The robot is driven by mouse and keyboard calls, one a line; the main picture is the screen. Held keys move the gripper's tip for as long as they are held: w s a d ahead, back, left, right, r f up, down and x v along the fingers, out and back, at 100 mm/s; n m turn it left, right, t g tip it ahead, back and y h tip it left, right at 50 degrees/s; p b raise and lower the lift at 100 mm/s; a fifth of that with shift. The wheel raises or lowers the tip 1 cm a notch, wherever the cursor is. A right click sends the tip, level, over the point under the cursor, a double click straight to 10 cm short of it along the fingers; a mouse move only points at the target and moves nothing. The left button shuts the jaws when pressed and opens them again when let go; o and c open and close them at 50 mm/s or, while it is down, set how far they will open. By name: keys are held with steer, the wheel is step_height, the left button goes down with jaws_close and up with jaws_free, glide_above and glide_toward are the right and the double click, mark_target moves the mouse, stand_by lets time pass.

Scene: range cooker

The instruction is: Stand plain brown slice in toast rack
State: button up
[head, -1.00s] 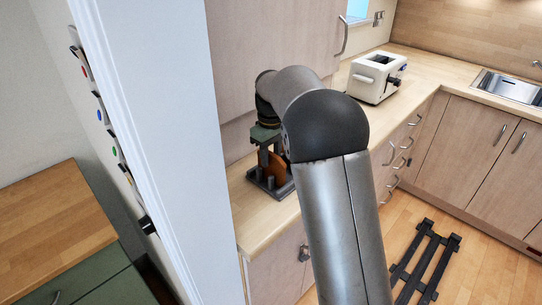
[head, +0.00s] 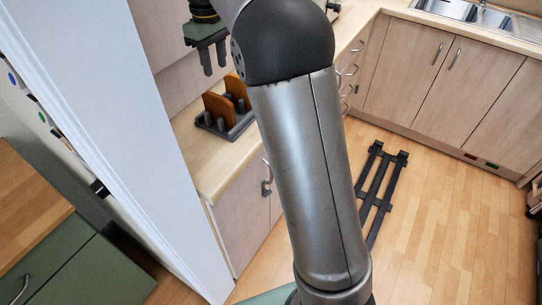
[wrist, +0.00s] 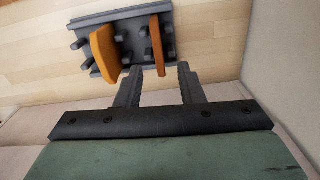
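The grey toast rack (head: 240,126) stands on the wooden counter and also shows in the wrist view (wrist: 124,14). Two orange-brown slices stand in it. In the wrist view the left slice (wrist: 104,53) leans slightly and shows its broad face, and the right slice (wrist: 157,46) is nearly edge-on. The head view also shows two slices, one at the left (head: 217,107) and one at the back right (head: 237,88). I cannot tell which is the plain brown one. My gripper (head: 214,66) is open and empty above the rack, its fingers (wrist: 159,80) apart from both slices.
A white wall edge (head: 110,130) stands left of the counter. The wooden counter (head: 200,165) is clear in front of the rack. A sink (head: 465,10) is at the back right. A dark slatted frame (head: 378,190) lies on the floor.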

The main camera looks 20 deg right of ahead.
steer(key=s+d+f+m, duration=0.1)
steer(key=s+f, duration=0.3)
steer(key=s, duration=0.7)
steer(key=s+d+f+m, duration=0.2)
steer(key=s+f, duration=0.3)
steer(key=s, duration=0.6)
steer(key=s+d+f+m, duration=0.1)
steer(key=s+f+m, duration=0.2)
steer(key=s, duration=0.8)
steer(key=shift+s+d+f+m, duration=0.2)
steer(key=shift+d+f+m, duration=0.1)
steer(key=shift+f, duration=0.55)
